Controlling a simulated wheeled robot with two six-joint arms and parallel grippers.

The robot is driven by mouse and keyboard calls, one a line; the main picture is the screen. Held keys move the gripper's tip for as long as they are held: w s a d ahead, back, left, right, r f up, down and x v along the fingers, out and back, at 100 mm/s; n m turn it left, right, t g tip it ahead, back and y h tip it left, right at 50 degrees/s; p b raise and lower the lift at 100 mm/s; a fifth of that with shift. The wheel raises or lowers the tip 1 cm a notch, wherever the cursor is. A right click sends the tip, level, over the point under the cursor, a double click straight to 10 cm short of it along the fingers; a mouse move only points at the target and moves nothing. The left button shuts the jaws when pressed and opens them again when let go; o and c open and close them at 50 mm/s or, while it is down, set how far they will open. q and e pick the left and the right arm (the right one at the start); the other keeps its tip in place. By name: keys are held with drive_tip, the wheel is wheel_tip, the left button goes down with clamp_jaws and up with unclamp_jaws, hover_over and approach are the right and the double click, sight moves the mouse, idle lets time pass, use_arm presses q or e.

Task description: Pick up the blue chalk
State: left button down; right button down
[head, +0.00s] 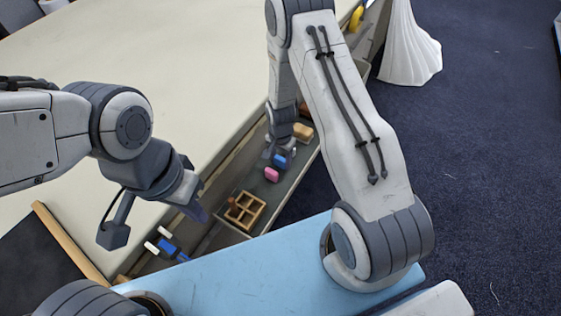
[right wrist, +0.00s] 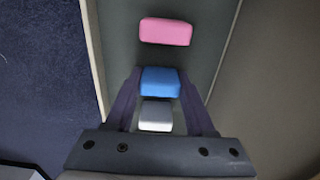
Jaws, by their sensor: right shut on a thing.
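The blue chalk (right wrist: 160,81) sits between the fingertips of my right gripper (right wrist: 161,88) in the right wrist view, with a finger on each side. My right gripper is shut on it, low in the trough along the table. The blue chalk also shows in the head view (head: 280,161), partly hidden by the gripper. A white block (right wrist: 155,116) lies just behind it, also between the fingers. A pink chalk (right wrist: 165,32) lies ahead, apart from the fingers. My left gripper (head: 194,211) hangs near the table's edge; its finger gap is unclear.
The trough (head: 297,174) has raised walls close to both sides of my right gripper. A wooden divided box (head: 247,208) and a tan block (head: 302,132) are in it. A blue and white object (head: 168,247) lies near my left gripper. The pale tabletop (head: 140,55) is clear.

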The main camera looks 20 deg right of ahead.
sight(280, 158)
drive_tip(key=shift+r, duration=0.1)
drive_tip(key=shift+r+p, duration=0.5)
wheel_tip(280, 158, up, 4)
drive_tip(key=p, duration=0.3)
drive_tip(key=s+d+r+p, duration=0.5)
drive_tip(key=s+d+r, duration=0.1)
drive_tip(key=s+d, duration=0.2)
drive_tip(key=shift+s+p, duration=0.25)
drive_tip(key=shift+p, duration=0.05)
drive_tip(key=shift+f, duration=0.1)
